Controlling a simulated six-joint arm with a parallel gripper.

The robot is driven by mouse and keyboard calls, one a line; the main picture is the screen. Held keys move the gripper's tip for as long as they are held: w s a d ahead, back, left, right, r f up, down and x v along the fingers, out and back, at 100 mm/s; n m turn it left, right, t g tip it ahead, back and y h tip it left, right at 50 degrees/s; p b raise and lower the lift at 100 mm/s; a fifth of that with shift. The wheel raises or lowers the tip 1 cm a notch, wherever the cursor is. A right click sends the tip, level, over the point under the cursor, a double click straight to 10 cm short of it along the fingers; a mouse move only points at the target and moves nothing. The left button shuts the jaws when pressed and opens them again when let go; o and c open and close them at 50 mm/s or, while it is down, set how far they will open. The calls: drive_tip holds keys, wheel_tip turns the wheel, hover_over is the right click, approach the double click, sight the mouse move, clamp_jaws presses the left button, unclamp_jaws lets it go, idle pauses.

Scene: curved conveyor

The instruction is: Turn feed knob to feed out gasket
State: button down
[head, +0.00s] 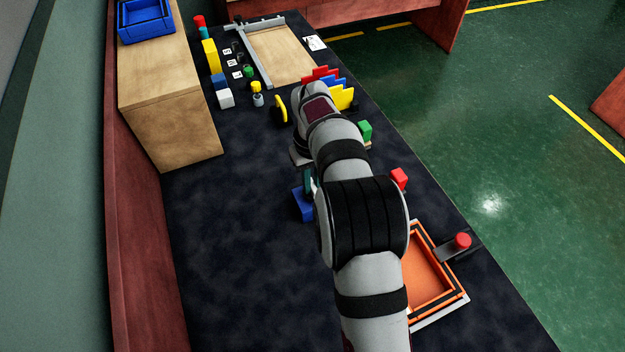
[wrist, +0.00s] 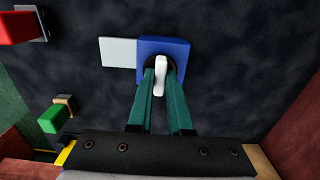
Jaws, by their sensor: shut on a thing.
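The feed knob (wrist: 161,76) has a white bar handle on a dark round base, on the face of a blue box (wrist: 178,48). My gripper (wrist: 161,84) is shut on the knob, with a green finger on each side of the white bar. In the head view the blue box (head: 302,205) shows left of my arm, which hides the knob and most of the gripper. A pale flat plate (wrist: 118,51) adjoins the box in the wrist view. I cannot make out a gasket.
An orange tray (head: 409,300) and a red button (head: 462,241) stand at the right edge. A red block (head: 399,178) and a green block (head: 365,131) are right of my arm. Several coloured blocks stand at the back. The dark tabletop left of the blue box is clear.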

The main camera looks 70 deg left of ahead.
drive_tip(key=m, duration=1.3)
drive_tip(key=shift+m, duration=2.4)
drive_tip(key=c, duration=0.8)
unclamp_jaws()
drive_tip(key=shift+c, duration=0.2)
